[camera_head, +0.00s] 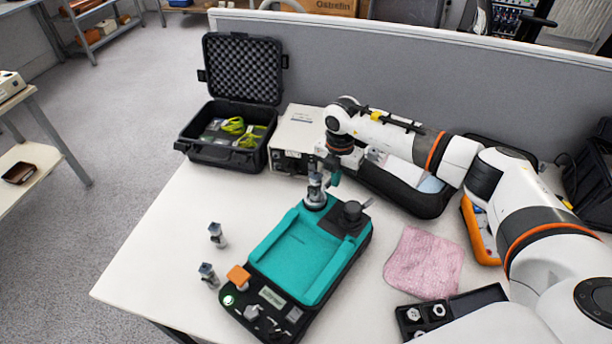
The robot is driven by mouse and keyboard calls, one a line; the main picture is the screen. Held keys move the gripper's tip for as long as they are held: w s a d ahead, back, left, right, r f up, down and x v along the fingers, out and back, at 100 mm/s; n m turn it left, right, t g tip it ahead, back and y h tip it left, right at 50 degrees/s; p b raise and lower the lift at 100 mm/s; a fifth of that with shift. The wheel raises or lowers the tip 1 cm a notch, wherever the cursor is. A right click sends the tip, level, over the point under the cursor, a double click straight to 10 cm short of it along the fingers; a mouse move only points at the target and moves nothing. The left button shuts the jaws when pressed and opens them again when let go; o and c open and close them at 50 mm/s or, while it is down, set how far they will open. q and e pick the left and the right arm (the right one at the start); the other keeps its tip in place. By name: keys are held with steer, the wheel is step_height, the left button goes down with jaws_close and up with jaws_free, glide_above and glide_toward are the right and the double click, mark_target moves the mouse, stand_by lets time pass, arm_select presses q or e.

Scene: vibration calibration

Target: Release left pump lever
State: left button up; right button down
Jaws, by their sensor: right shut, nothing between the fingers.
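A teal-topped device (300,255) with a black base lies on the white table. At its far right corner is a black round knob (352,211) with a short grey lever (368,203) pointing right. I cannot tell which part is the left pump lever. My right arm reaches in from the right, and my right gripper (319,178) points down at the device's far left corner, left of the knob. It is shut and empty; its fingertips are small and hard to separate from the metal fitting below. My left gripper is not in view.
Two small metal cylinders (216,235) stand left of the device. An open black case (222,152) and a white box (296,135) stand behind. A pink cloth (424,262) and a black tray (450,311) lie right. The table's left front is clear.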

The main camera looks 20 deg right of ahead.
steer(key=w+n+b, duration=0.1)
steer(key=w+a+n+b, duration=0.1)
steer(key=n+b, duration=0.1)
steer(key=shift+f+n, duration=0.2)
steer(key=shift+n, duration=0.1)
steer(key=w+a+n+b, duration=0.3)
steer(key=a+n+b, duration=0.15)
steer(key=n, duration=0.45)
step_height(320, 180, up, 7)
steer(key=p, duration=0.5)
steer(key=shift+s+r+p, duration=0.15)
steer(key=shift+r+p, duration=0.05)
steer(key=shift+p, duration=0.1)
